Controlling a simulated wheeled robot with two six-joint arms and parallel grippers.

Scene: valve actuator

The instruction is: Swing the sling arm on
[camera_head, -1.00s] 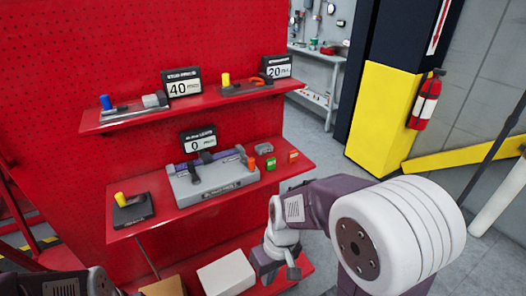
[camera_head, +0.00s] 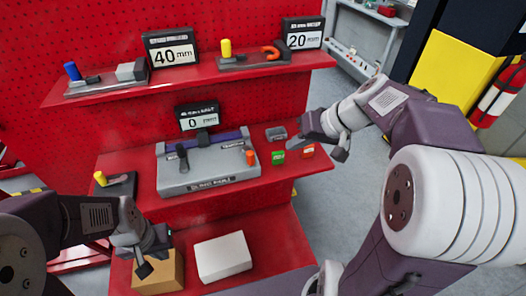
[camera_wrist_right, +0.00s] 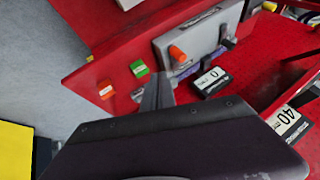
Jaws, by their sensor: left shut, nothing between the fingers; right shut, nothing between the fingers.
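A grey device (camera_head: 210,172) sits on the middle red shelf, with a purple bar, an upright black lever (camera_head: 183,157) and an orange knob (camera_head: 250,157). It also shows in the right wrist view (camera_wrist_right: 190,40). No label readable here names a sling arm, so I cannot tell which part it is. My right gripper (camera_head: 303,128) is shut and empty, above the right end of the middle shelf, right of the device and apart from it. It also shows in the right wrist view (camera_wrist_right: 158,92). My left gripper (camera_head: 150,258) is shut and empty, low at the left, below the middle shelf.
A "0" display (camera_head: 198,117) stands behind the device. A green block (camera_head: 278,157) and a red block (camera_head: 308,151) lie near my right gripper. The upper shelf holds fixtures with "40" (camera_head: 173,50) and "20" (camera_head: 303,38) displays. Below are a white box (camera_head: 223,256) and a cardboard box (camera_head: 165,278).

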